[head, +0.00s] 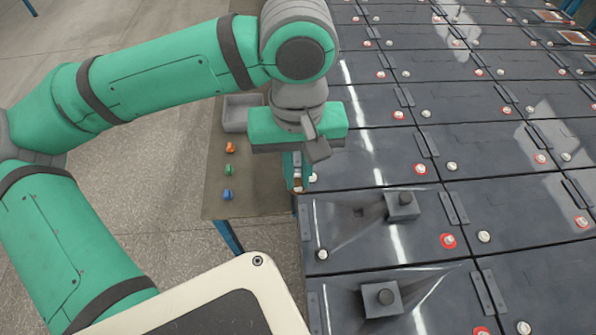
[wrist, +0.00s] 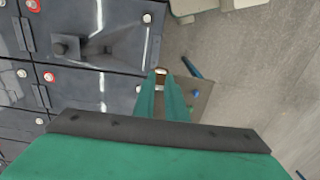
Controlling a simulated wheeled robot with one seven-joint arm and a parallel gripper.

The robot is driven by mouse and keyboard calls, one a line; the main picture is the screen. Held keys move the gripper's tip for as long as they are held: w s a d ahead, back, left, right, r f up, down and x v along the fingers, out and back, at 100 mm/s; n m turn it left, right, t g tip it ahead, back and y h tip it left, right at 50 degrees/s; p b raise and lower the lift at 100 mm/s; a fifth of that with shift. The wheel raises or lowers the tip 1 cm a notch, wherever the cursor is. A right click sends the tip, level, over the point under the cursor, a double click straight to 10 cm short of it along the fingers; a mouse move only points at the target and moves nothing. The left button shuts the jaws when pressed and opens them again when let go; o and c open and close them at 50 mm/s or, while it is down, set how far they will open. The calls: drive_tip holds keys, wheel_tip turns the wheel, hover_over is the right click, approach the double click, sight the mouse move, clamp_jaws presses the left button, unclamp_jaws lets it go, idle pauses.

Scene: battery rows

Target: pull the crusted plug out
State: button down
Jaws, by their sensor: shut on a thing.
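My gripper (head: 297,176) is at the left edge of the battery rows, pointing down. Its teal fingers are shut on a small pale and brown piece, which looks like the crusted plug (head: 297,188). The plug also shows at the fingertips in the wrist view (wrist: 160,71); the fingers hide most of it. It is held beside the dark battery tops (head: 345,165), near a white terminal (head: 313,177). A dark square hole (head: 360,212) shows in the sunken top of a nearer battery, beside a raised block with a black knob (head: 404,199).
A side table (head: 255,188) left of the batteries carries a grey tray (head: 236,127) and small orange (head: 230,147), green (head: 228,170) and blue (head: 227,195) pieces. Another knobbed block (head: 384,297) rises on the front battery. Red and white terminals stand along the rows.

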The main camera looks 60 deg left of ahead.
sight(299, 180)
drive_tip(key=shift+w+d+r, duration=0.1)
drive_tip(key=shift+r, duration=2.4)
